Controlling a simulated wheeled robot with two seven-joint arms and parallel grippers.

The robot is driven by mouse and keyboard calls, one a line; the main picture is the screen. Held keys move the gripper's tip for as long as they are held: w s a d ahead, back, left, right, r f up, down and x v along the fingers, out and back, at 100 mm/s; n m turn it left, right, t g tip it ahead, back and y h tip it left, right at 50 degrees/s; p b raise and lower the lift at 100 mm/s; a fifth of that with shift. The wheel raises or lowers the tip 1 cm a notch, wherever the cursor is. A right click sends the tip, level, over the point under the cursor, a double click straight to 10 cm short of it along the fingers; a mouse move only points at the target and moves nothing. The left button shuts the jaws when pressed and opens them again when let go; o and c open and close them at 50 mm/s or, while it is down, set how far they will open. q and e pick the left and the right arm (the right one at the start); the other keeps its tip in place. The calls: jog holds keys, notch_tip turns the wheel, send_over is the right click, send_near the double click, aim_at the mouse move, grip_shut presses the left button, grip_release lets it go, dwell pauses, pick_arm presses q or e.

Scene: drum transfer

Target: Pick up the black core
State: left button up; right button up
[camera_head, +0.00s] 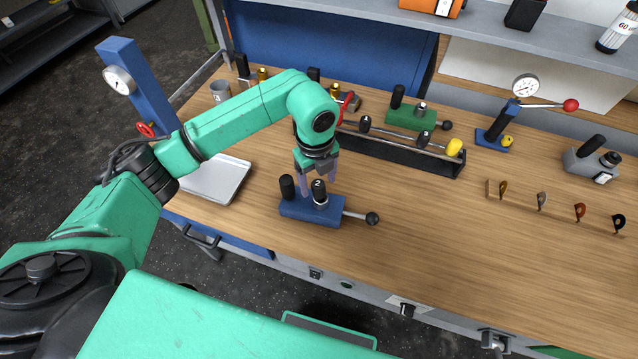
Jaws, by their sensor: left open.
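A blue block fixture (309,209) stands on the wooden bench with a black upright handle (287,187) and a side lever ending in a black ball. A black cylinder (320,194) with a light top marked "2" sits upright in it; it appears to be the black core. A little yellow shows behind its top. My right gripper is out of view.
Behind stands a dark rack (395,148) with black and yellow pieces on a rod. A green fixture (410,118) is behind it. A blue gauge stand (493,136) is at right.

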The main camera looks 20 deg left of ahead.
pick_arm(q)
jog(key=shift+d+f, duration=0.1)
jog(key=shift+f, duration=1.25)
grip_shut()
jog(key=shift+r, duration=0.1)
